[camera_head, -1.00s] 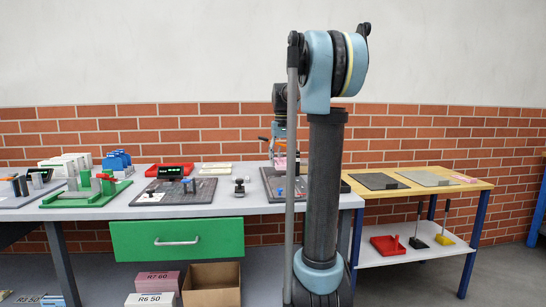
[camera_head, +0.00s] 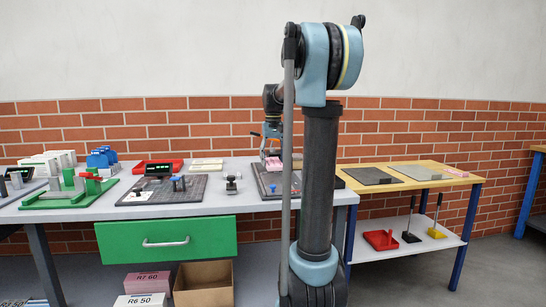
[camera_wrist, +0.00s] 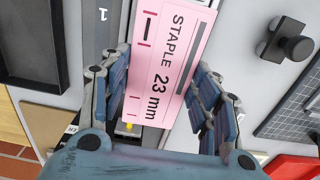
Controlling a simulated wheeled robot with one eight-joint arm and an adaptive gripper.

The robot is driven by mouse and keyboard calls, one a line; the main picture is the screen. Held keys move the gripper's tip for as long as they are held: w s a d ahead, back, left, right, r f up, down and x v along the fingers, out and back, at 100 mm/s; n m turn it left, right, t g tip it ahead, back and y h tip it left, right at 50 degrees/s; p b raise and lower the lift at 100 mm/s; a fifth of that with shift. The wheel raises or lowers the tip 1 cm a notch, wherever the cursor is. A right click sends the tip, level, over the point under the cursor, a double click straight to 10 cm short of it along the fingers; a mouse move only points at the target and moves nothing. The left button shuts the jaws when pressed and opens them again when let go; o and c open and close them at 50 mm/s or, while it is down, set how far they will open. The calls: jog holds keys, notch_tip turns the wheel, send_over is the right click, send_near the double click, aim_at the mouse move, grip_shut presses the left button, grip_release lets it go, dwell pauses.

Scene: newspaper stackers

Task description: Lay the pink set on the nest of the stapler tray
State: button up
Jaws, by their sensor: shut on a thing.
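The pink set (camera_wrist: 168,55) is a flat pink block labelled "STAPLE 23 mm". My gripper (camera_wrist: 163,95) is shut on it, with fingers along its two sides. My arm column hides part of the tray.
A yellow table (camera_head: 440,181) at right carries grey plates and a pink piece.

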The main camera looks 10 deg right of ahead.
aim_at(273, 180)
jog(key=shift+f, duration=2.45)
jog(key=shift+f, duration=0.5)
jog(key=o, duration=1.2)
jog(key=shift+r, duration=0.1)
